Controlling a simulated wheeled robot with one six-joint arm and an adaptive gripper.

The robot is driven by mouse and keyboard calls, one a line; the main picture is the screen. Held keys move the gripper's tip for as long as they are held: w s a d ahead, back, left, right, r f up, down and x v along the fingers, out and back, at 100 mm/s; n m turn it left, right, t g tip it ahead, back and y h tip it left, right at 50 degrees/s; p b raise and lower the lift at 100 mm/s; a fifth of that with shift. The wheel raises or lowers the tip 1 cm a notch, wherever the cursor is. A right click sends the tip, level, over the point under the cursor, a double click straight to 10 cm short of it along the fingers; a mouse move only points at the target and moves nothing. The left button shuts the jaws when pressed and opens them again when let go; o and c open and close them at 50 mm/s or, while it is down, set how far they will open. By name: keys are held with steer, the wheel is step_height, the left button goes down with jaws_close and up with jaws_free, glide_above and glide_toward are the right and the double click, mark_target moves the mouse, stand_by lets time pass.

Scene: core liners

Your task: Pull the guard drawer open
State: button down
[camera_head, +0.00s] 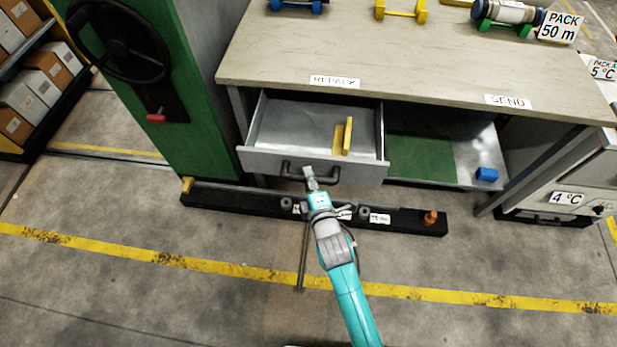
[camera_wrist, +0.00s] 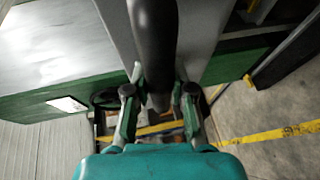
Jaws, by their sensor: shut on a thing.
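The guard drawer (camera_head: 262,161) is a grey metal drawer under the workbench, standing open with its inside showing. A yellow piece (camera_head: 347,137) lies inside it toward the right. The drawer has a dark bar handle (camera_head: 324,179) on its front. In the wrist view the dark handle bar (camera_wrist: 153,45) runs down between the two fingers of my gripper (camera_wrist: 158,100).
The workbench top (camera_head: 420,60) is above the drawer. A low black rail (camera_head: 240,202) lies on the floor below the drawer. A green cabinet (camera_head: 185,120) with a wheel stands left.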

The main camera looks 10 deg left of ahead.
steer(key=c, duration=1)
jaws_free()
steer(key=v, duration=1.2)
